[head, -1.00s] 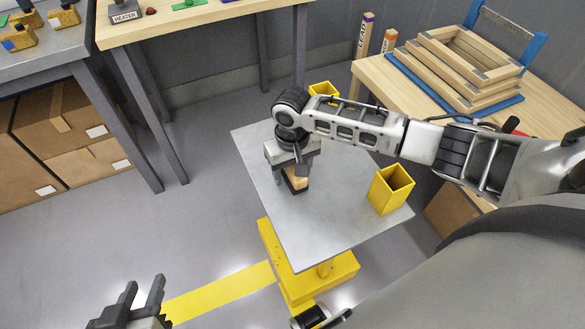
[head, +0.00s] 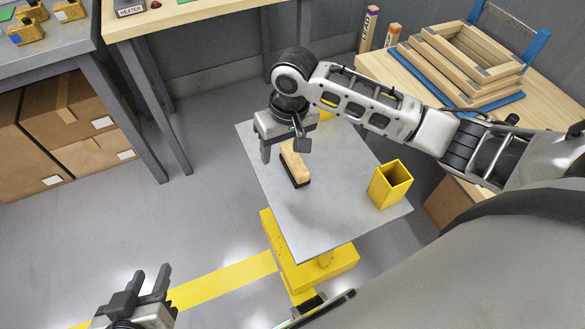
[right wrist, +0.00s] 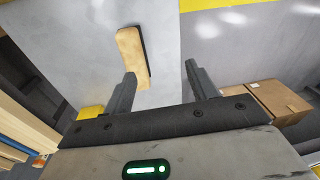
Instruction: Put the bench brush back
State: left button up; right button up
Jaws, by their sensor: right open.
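The bench brush (head: 296,166), with a pale wooden body and dark bristles, lies on the grey top (head: 325,205) of a yellow-based stand. My right gripper (head: 284,150) is open and empty, just beyond the brush and apart from it. In the right wrist view the brush (right wrist: 131,56) lies ahead of the open jaws (right wrist: 160,74), nearer the left finger and not between the fingers. My left gripper (head: 150,281) is open and empty at the lower left, away from the stand.
A yellow open box (head: 390,185) stands at the right of the grey top. Another yellow piece (head: 326,113) is mostly hidden behind my right arm. A wooden table (head: 400,82) with stacked frames (head: 462,62) is at the right. The front of the grey top is clear.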

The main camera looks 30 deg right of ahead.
jog(key=s+a+f+n+t+y, duration=0.2)
jog(key=s+a+f+t+y, duration=0.3)
jog(key=s+a, duration=0.45)
jog(key=s+d+r+t+h, duration=0.2)
jog(key=s+d+t, duration=0.1)
jog(key=d+t, duration=0.1)
jog(key=shift+s+d+r+m+t, duration=0.3)
jog(key=shift+s+d+t, duration=0.1)
jog(key=shift+t, duration=0.3)
